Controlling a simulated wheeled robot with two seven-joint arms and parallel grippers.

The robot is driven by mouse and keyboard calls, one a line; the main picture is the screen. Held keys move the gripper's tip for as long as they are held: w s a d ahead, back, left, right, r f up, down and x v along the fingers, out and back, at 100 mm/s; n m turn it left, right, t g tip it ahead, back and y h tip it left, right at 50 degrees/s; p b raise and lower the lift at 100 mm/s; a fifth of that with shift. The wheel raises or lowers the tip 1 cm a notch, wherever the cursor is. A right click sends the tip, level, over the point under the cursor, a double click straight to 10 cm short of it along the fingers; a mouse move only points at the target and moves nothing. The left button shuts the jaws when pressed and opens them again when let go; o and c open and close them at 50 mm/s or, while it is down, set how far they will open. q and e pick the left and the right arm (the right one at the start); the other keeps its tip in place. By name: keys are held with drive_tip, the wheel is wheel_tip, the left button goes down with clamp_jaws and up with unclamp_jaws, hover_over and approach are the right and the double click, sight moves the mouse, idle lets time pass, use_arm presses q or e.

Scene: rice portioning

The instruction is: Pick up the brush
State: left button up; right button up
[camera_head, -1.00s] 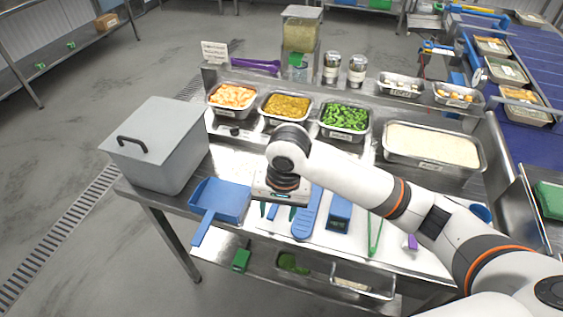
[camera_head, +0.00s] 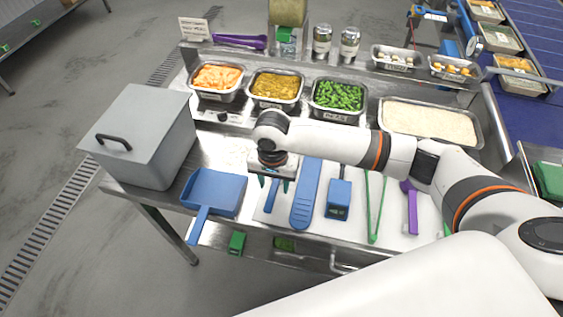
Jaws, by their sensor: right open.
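A slim blue handle (camera_head: 271,197), which looks like the brush, lies on the white board between the blue dustpan (camera_head: 216,191) and a long blue tool (camera_head: 306,195). Its upper part is hidden under my right gripper (camera_head: 274,185). That gripper points down with its dark green fingertips apart, one on each side of the handle. I cannot tell whether the fingers touch it or how high they are above it. My left gripper is not in view.
A blue block-shaped tool (camera_head: 339,201), green tongs (camera_head: 373,212) and a purple tool (camera_head: 411,207) lie to the right. A grey lidded box (camera_head: 147,135) stands at left. Food pans, including orange food (camera_head: 217,79) and rice (camera_head: 431,122), line the back.

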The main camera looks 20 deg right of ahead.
drive_tip(key=shift+s+f, duration=0.1)
drive_tip(key=shift+f, duration=1.15)
drive_tip(key=c, duration=1.1)
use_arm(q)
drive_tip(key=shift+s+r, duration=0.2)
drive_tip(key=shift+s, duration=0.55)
use_arm(e)
drive_tip(key=shift+o, duration=0.2)
drive_tip(key=shift+r, duration=0.1)
